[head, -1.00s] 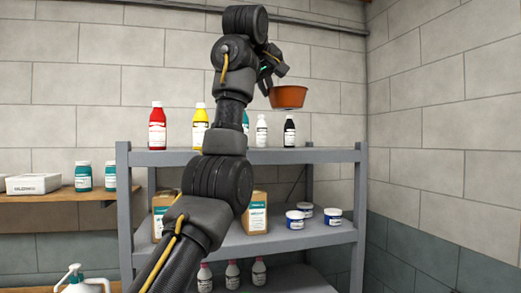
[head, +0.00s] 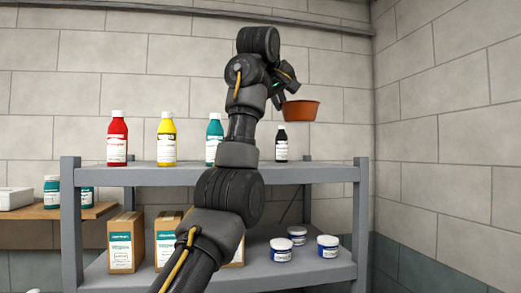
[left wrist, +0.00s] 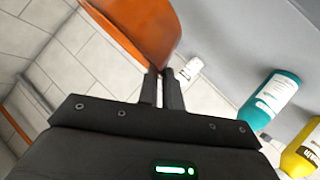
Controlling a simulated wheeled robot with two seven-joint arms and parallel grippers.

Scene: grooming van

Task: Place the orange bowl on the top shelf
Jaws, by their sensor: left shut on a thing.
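The orange bowl (head: 301,111) is up in the air above the right part of the grey shelf unit's top shelf (head: 310,172), apart from it. My left gripper (head: 279,94) is shut on the bowl's rim. In the left wrist view the bowl (left wrist: 150,30) fills the top, tilted in that picture, with the left gripper's fingers (left wrist: 162,78) at its edge. In the head view the bowl looks about upright. My right gripper is in neither view.
On the top shelf stand a red bottle (head: 117,140), a yellow bottle (head: 166,141), a teal bottle (head: 214,141) and a black bottle (head: 281,144). The shelf right of the black bottle is clear. Cartons (head: 126,243) and blue-white jars (head: 327,246) stand below.

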